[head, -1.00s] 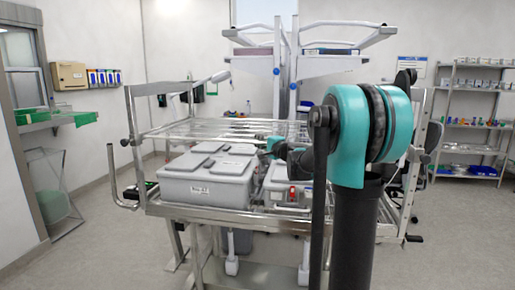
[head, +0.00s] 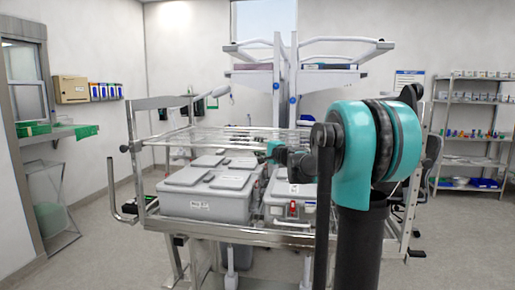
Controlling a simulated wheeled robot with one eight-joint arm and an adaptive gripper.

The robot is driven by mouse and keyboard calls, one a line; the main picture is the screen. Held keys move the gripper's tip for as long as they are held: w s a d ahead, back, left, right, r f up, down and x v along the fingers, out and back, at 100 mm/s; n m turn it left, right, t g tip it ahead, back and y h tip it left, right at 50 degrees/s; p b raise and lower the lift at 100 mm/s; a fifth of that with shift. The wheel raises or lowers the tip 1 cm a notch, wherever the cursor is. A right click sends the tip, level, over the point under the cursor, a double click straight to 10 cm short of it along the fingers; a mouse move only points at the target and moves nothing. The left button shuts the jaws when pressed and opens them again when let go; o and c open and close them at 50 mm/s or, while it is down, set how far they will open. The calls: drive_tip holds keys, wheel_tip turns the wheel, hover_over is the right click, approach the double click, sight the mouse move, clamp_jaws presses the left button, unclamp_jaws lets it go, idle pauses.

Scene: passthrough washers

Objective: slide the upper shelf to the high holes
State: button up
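The upper shelf (head: 190,138) is a clear, wire-like rack. It spans the metal cart frame above the grey lidded boxes and looks roughly level. The cart's left upright (head: 133,145) and right slotted upright (head: 413,190) stand at its ends; the holes are too small to make out which ones hold the shelf. My teal and black arm covers the right part of the shelf. My gripper (head: 268,151) is at the far end of the arm, close to the shelf's middle. Its fingers are too small and covered to tell whether they are open or touching the shelf.
Grey lidded boxes (head: 207,206) and (head: 290,208) stand on the cart's lower level, just under the shelf. A bent handle (head: 118,200) sticks out at the left. A white double column with trays (head: 290,75) stands behind. The floor at left is clear.

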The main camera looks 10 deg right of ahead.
drive_tip(key=shift+s, duration=0.1)
drive_tip(key=v, duration=1.2)
drive_tip(key=s+a+f+n+g+h, duration=0.1)
drive_tip(key=s+a+f+n+g, duration=0.3)
drive_tip(key=s+f, duration=0.65)
drive_tip(key=s+a+f+n+g+h, duration=0.1)
drive_tip(key=s+a+f+n+g, duration=0.5)
drive_tip(key=f, duration=0.8)
drive_tip(key=s+d+f+n+g+h, duration=0.1)
drive_tip(key=s+d+f+h, duration=0.2)
drive_tip(key=s+d+f, duration=0.2)
drive_tip(key=s+d+f+n+h, duration=0.1)
drive_tip(key=s+d+f+h, duration=0.2)
drive_tip(key=s+f, duration=0.7)
drive_tip(key=s+d, duration=0.2)
drive_tip(key=shift+s+d+n+g, duration=0.2)
drive_tip(key=shift+s+n+g, duration=0.1)
drive_tip(key=shift+g, duration=0.1)
drive_tip(key=shift+c, duration=0.2)
